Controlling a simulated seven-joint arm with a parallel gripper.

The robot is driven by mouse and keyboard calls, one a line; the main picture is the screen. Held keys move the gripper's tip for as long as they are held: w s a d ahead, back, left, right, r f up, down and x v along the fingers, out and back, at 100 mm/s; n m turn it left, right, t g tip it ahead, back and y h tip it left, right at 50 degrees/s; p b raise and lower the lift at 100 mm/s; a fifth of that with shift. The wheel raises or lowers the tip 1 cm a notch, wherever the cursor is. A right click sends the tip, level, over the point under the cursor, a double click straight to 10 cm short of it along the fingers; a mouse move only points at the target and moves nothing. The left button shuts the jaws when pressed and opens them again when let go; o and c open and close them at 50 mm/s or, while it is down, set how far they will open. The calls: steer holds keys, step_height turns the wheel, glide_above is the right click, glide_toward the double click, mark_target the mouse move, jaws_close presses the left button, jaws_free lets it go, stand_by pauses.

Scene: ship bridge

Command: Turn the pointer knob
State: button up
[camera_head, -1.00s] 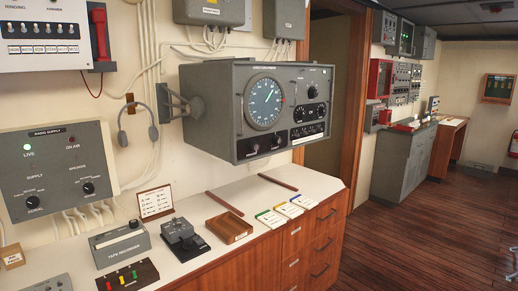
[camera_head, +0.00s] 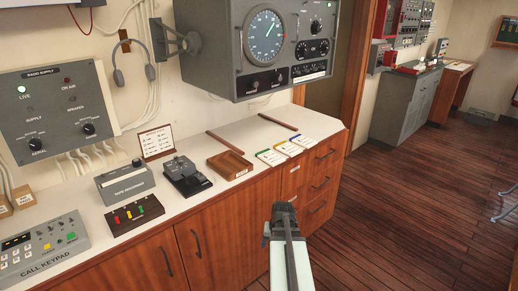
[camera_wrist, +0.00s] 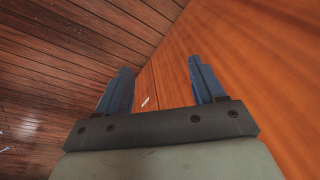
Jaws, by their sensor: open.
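The grey radio supply panel (camera_head: 55,100) on the wall at left carries two dark knobs, the aerial knob (camera_head: 35,144) and the speaker knob (camera_head: 88,129). The grey wall-mounted set (camera_head: 222,55) at upper middle has a round dial (camera_head: 264,35) and several small dark knobs (camera_head: 302,48). I cannot tell which is the pointer knob. My arm's end shows in front of the wooden drawers, low and well away from all these knobs. In the wrist view my gripper (camera_wrist: 160,70) has its two blue fingers apart, with nothing between them, facing wood panelling and floor.
The counter (camera_head: 215,135) holds a call keypad (camera_head: 40,245), a tape recorder (camera_head: 125,182), a switch box (camera_head: 134,215), a Morse key (camera_head: 187,175), a wooden tray (camera_head: 230,165) and coloured cards (camera_head: 271,158). A headset (camera_head: 119,77) hangs on the wall. The floor at right is mostly clear.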

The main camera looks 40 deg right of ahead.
mark_target(257, 84)
steer(key=w+d+r+m+t+h, duration=0.1)
steer(key=d+r+m+t, duration=0.15)
steer(key=d+r, duration=0.7)
steer(key=w+d+r+m+t, duration=0.1)
steer(key=d+r+t, duration=0.15)
steer(key=r, duration=1.35)
steer(key=d+r+m+t+h, duration=0.15)
steer(key=d+r+t, duration=0.3)
steer(key=r, duration=0.85)
steer(key=w+a+r+m+t+y, duration=0.2)
steer(key=w+r+m+t, duration=0.1)
steer(key=r+m, duration=0.4)
steer(key=w+a+r+m+t+y, duration=0.25)
steer(key=r+m, duration=0.25)
steer(key=r, duration=0.5)
steer(key=shift+t, duration=0.4)
steer(key=w, duration=0.8)
steer(key=w+a, duration=0.1)
steer(key=w, duration=0.4)
steer(key=shift+w+f, duration=0.1)
steer(key=shift+c, duration=0.4)
